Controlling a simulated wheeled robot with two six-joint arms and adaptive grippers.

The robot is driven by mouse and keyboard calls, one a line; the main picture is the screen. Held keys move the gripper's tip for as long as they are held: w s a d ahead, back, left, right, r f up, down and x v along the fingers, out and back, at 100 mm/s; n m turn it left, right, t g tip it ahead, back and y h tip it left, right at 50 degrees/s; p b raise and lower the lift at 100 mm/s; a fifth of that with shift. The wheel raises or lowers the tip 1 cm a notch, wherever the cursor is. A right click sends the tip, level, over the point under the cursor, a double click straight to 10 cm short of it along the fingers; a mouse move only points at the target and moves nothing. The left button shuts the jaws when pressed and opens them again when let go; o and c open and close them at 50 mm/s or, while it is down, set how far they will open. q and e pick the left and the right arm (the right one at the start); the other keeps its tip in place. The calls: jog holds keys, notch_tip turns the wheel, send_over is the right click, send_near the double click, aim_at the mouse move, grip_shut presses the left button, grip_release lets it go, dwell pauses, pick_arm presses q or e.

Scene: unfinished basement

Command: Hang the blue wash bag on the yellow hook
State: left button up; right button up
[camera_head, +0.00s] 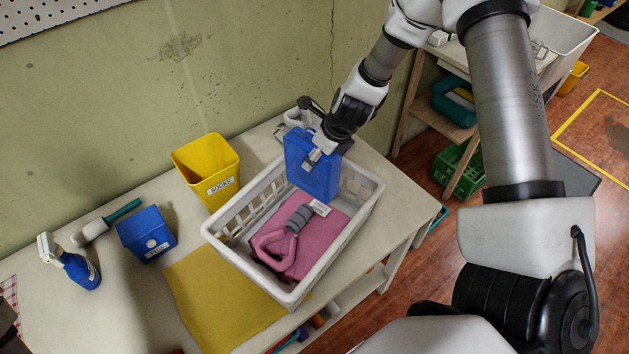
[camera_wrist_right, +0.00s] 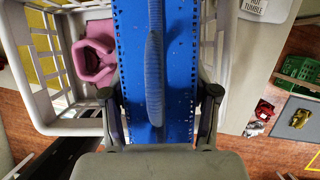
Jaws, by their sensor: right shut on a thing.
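The blue wash bag (camera_head: 312,172) is upright over the back part of the white laundry basket (camera_head: 228,252). I cannot tell whether its lower end touches anything inside. My right gripper (camera_head: 322,146) is shut on the bag's upper part. In the right wrist view the bag (camera_wrist_right: 180,60) lies between the two fingers of the right gripper (camera_wrist_right: 160,110), with a ridged blue strip along its middle. The yellow hook is not in view.
In the basket lie a pink cloth (camera_head: 325,232) and a pink-and-grey handled thing (camera_head: 276,243). A yellow "socks" bin (camera_head: 205,165), blue box (camera_head: 147,234) and blue spray bottle (camera_head: 80,270) stand to its left. A pegboard (camera_head: 50,15) is on the wall; a shelf unit (camera_head: 425,110) stands right.

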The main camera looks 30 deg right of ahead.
jog(key=f+b, duration=0.1)
jog(key=f, duration=0.1)
jog(key=f+b, duration=0.1)
jog(key=f, duration=0.1)
jog(key=w+d+f+b, duration=0.1)
jog(key=f+b, duration=0.1)
jog(key=shift+f, duration=0.35)
jog(key=f+b, duration=0.2)
jog(key=f, duration=0.1)
jog(key=shift+s+a+b, duration=0.2)
jog(key=shift+b, duration=0.15)
jog(key=shift+s+a+f, duration=0.1)
jog(key=o, duration=1.2)
